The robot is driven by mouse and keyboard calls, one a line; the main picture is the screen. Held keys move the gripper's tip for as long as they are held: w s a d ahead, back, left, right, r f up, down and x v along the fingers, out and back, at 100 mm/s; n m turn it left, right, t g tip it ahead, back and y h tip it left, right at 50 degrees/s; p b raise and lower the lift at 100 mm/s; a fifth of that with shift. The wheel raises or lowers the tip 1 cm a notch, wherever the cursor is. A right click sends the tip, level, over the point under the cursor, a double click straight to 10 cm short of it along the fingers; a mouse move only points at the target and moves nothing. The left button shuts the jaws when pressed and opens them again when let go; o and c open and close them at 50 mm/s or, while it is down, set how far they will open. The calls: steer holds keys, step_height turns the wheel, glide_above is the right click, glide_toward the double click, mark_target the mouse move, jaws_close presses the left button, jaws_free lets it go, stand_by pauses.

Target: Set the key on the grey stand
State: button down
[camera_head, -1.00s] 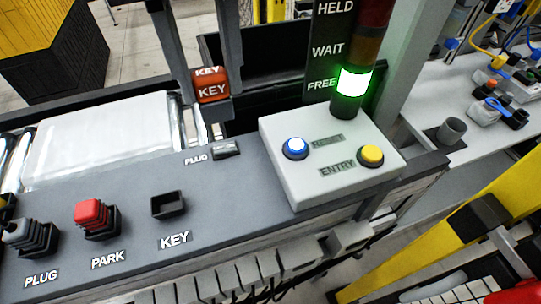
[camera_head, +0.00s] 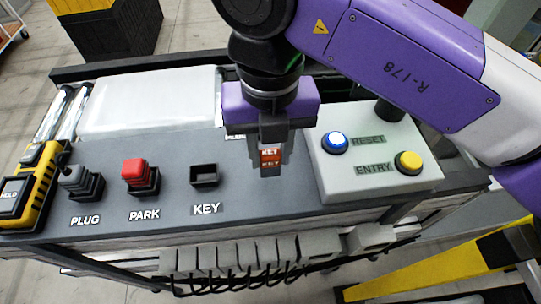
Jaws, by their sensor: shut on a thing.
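The key (camera_head: 270,158) is a small orange-red block with pale lettering. My gripper (camera_head: 270,170), with a purple body and dark fingers, is shut on it and points down. It holds the key over the grey console, between the square KEY socket (camera_head: 205,175) and the pale button box. The fingers cover the key's sides, and whether its bottom touches the console cannot be told. The KEY socket looks empty. I cannot make out a separate grey stand in this view.
A red PARK block (camera_head: 134,175) and a grey PLUG block (camera_head: 82,183) stand at left. The pale button box (camera_head: 385,140) has blue and yellow buttons. A yellow-black HOLD unit (camera_head: 28,190) is at the far left. My arm crosses the upper right.

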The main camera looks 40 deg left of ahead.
mark_target(269, 152)
steer(key=shift+f, duration=1.4)
steer(key=shift+f, duration=0.1)
steer(key=c, duration=1)
jaws_free()
step_height(269, 152, up, 12)
steer(key=shift+r+b, duration=0.15)
steer(key=shift+b, duration=0.6)
steer(key=shift+a, duration=0.1)
